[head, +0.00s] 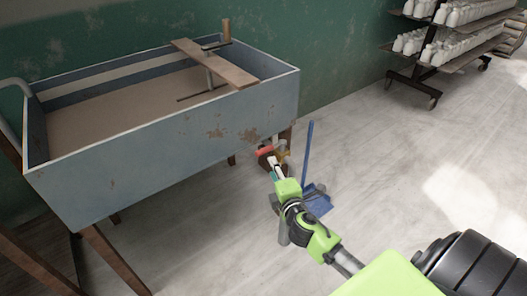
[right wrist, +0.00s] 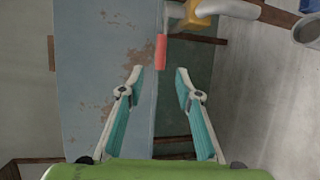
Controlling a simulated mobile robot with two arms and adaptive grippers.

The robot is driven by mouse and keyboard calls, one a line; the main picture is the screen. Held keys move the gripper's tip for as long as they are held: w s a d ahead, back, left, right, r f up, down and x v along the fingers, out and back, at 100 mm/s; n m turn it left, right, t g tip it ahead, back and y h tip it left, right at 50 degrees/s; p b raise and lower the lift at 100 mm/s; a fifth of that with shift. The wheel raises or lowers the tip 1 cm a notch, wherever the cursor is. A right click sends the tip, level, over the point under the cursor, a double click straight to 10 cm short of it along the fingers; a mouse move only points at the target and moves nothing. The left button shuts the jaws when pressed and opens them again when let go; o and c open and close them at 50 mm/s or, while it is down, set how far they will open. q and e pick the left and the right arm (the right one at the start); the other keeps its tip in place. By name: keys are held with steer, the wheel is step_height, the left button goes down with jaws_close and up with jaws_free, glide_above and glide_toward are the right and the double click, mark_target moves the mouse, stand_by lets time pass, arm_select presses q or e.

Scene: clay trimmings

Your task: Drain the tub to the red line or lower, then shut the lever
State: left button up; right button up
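The grey-blue tub (head: 150,150) stands at the left of the head view, on wooden legs, with flat brown contents (head: 130,105) inside. I cannot make out a red line. At its near right corner, low down, is a brass valve (head: 282,148) with a red lever (head: 264,151). In the right wrist view the red lever (right wrist: 161,50) hangs from the yellow valve (right wrist: 200,10). My right gripper (right wrist: 160,78) is open and empty, the lever's end just ahead of and between its fingertips, apparently not touching. My left gripper is not in view.
A board (head: 215,63) with an upright post lies across the tub. A blue dustpan (head: 317,202) with an upright handle is on the floor close beside my right gripper. A wheeled rack (head: 400,78) of white bottles stands at the back right. The floor between is clear.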

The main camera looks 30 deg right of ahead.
mark_target(265, 152)
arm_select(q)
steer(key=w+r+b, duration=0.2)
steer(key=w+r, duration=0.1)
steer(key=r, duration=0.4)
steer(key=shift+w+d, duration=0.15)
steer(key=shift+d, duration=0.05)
arm_select(e)
steer(key=shift+x, duration=6.4)
steer(key=shift+f, duration=0.15)
steer(key=shift+s, duration=0.1)
jaws_close()
